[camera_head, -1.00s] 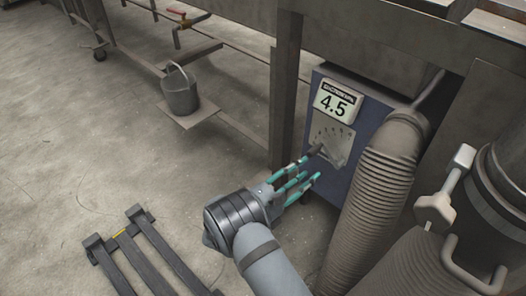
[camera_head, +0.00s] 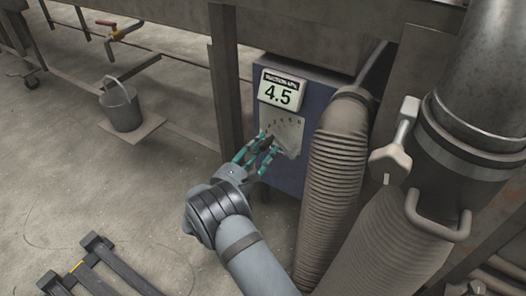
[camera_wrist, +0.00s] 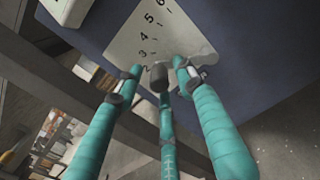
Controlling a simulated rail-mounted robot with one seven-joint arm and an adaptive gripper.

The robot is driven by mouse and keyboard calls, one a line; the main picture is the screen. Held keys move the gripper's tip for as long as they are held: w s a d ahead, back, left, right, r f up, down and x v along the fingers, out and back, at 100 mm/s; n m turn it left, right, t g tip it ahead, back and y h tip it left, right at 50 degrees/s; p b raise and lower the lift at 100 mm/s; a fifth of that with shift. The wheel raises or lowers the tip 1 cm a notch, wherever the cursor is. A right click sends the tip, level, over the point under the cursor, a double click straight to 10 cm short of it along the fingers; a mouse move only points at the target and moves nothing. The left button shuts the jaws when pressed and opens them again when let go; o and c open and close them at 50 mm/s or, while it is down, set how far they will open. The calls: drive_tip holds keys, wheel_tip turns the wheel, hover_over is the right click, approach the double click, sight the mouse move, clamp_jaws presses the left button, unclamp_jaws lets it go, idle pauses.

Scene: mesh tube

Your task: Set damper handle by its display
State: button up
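A display (camera_head: 279,92) on the blue box (camera_head: 318,97) reads 4.5, with a suction label above the number. Below it is a pale scale plate (camera_head: 290,132); the wrist view shows its marks, including 3, 4, 5 and 6 (camera_wrist: 165,32). A short dark handle (camera_wrist: 158,76) stands out from the plate near the low numbers. My gripper (camera_head: 266,143) has teal fingers. In the wrist view its fingers (camera_wrist: 157,69) are spread around the handle, with gaps on the left and right; contact with the nearest finger is unclear. In the head view the fingers partly hide the handle.
A ribbed hose (camera_head: 335,190) stands just right of the box, and a large metal duct (camera_head: 480,80) with a pale clamp lever (camera_head: 391,160) is farther right. A table leg (camera_head: 226,90) is left of the box. A bucket (camera_head: 121,106) stands at the left.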

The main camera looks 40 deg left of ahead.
drive_tip(key=shift+w, duration=0.25)
drive_tip(key=shift+c, duration=0.7)
drive_tip(key=c, duration=0.7)
clamp_jaws()
